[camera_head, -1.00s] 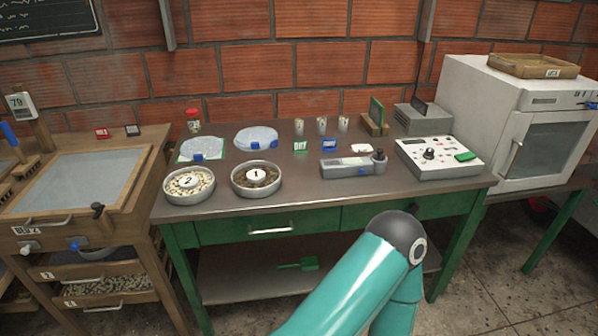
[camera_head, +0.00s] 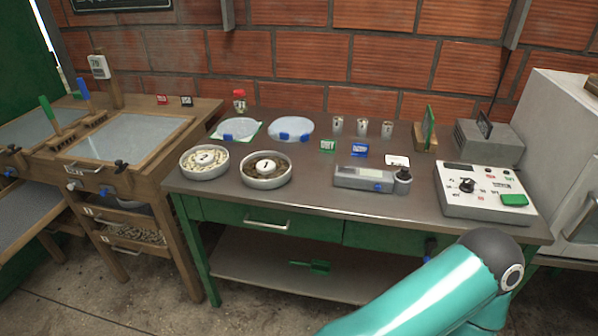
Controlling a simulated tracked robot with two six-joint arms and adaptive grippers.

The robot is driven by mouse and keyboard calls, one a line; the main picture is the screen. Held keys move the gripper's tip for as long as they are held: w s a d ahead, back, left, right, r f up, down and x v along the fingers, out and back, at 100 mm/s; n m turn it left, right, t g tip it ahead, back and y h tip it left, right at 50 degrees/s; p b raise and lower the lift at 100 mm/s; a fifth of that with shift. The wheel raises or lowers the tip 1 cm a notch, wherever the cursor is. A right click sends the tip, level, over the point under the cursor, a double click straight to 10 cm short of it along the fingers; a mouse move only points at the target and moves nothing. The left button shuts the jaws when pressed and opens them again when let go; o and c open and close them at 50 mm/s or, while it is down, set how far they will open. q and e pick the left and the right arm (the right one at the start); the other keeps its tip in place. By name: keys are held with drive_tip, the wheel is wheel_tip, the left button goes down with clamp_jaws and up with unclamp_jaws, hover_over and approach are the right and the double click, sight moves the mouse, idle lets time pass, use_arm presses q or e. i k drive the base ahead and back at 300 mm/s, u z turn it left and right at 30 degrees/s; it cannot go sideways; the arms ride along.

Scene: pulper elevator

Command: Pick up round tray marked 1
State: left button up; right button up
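The round tray marked 1 (camera_head: 265,181) is a shallow grey-white dish with dark contents and a white disc showing "1" in its middle. It sits near the front edge of the brown-topped table, left of its middle. The round tray marked 2 (camera_head: 205,174), with pale contents, stands just to its left, close beside it. A teal link of my arm rises at the lower right, well apart from the trays. Neither of my grippers shows in view.
The green-framed table (camera_head: 370,206) also holds a handheld meter (camera_head: 362,178), a control box (camera_head: 484,192), two lidded clear dishes, several small cups and DRY and blue labels. A red-capped jar (camera_head: 239,103) stands behind. A wooden screen bench (camera_head: 130,140) adjoins at left.

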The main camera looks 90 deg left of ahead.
sight(264, 171)
drive_tip(key=z, duration=0.3)
drive_tip(key=i, duration=0.2)
drive_tip(key=u, duration=2.2)
drive_tip(key=i, duration=0.15)
drive_tip(key=u, duration=1.5)
drive_tip(key=k, duration=0.4)
drive_tip(key=u, duration=0.55)
drive_tip(key=i, duration=1.25)
drive_tip(key=z, duration=0.3)
